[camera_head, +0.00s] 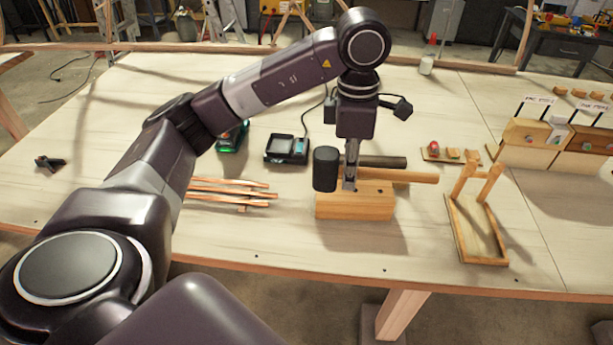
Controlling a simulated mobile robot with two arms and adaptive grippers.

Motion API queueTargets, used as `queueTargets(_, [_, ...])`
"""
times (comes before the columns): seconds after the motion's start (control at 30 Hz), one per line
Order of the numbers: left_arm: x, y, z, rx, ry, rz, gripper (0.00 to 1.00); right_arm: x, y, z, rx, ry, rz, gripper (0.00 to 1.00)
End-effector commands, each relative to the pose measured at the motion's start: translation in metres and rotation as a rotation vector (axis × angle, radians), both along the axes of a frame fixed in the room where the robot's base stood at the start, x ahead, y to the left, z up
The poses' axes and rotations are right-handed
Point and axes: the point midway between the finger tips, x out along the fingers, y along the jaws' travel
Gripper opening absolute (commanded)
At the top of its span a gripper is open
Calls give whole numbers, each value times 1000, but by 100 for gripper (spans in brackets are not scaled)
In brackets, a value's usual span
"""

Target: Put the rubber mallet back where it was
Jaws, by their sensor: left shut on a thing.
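The rubber mallet has a black head (326,169) at its left and a pale wooden handle (405,176) running right. My left gripper (350,180) points down and is shut on the mallet's handle close to the head. The mallet lies level at the top of a wooden block (354,206) near the middle of the table. I cannot tell whether it touches the block. The gripper hides part of the handle. A dark round bar (386,162) shows just behind the handle. My right gripper is not in view.
A black charger (286,149) and several thin wooden laths (232,190) lie left of the block. A wooden frame (475,232) with two upright pegs stands to the right. Small blocks (453,153) sit behind it. The table front (320,262) is clear.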

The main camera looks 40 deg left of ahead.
Motion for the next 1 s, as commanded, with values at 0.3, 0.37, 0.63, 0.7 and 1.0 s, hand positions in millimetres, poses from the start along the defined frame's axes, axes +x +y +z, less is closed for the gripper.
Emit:
queueTargets(0.3, [-3,-2,-58,-2,8,-2,0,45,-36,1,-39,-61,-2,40])
queueTargets(0.37, [-2,-3,-71,-3,7,-3,0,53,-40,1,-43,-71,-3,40])
queueTargets(0.63, [-2,-2,-127,-1,7,0,0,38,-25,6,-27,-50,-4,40])
queueTargets(0.7, [-1,-2,-139,0,5,0,0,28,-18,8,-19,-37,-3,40])
queueTargets(1.0, [-1,-2,-171,1,6,0,0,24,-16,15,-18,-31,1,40])
